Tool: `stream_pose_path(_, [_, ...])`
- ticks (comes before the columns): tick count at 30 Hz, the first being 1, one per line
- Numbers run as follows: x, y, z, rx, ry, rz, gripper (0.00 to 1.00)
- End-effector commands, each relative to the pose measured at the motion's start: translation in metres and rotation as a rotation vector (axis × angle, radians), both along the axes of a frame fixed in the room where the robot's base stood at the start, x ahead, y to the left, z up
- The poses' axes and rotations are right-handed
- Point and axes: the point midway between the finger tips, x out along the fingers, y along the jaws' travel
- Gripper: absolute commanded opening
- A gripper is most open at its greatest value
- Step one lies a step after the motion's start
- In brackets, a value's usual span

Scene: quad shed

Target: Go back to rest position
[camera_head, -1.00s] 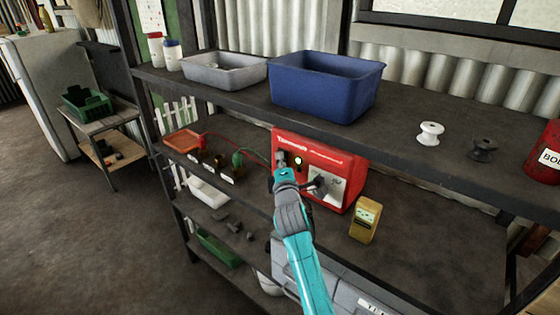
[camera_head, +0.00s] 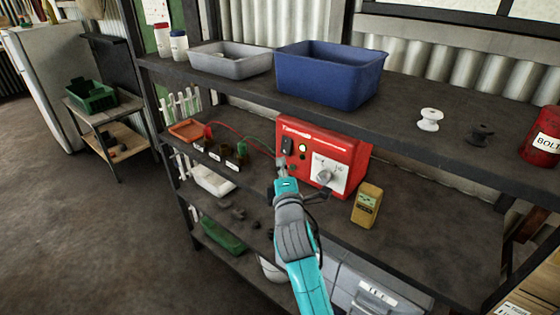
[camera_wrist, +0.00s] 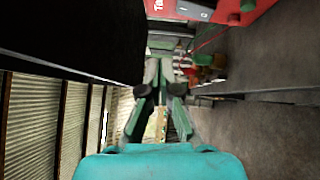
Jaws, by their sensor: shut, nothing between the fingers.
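My teal arm reaches up from the bottom of the head view, and my gripper (camera_head: 281,163) is in front of the left part of the red box-shaped unit (camera_head: 349,155). The unit stands on the middle shelf and has a dark switch, a small lit lamp and a knob on a pale panel. In the wrist view my gripper (camera_wrist: 162,68) is shut with nothing held. A corner of the red unit (camera_wrist: 192,10) shows at the top of that view. The gripper appears apart from the unit, but the exact gap is hard to tell.
The upper shelf (camera_head: 400,140) overhangs the unit, bearing a blue bin (camera_head: 328,80) and a grey tray (camera_head: 230,62). A yellow meter (camera_head: 367,205) stands right of the arm. Small terminals with red and green leads sit left. Open floor (camera_head: 70,220) lies at the left.

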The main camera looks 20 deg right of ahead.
Motion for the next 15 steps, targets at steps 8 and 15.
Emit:
stream_pose_path(8, [-0.003, 0.001, 0.0, 0.0, 0.0, 0.0, 0.0])
stream_pose_path(15, [-0.01, 0.0, -0.011, 0.019, 0.007, 0.008, 0.0])
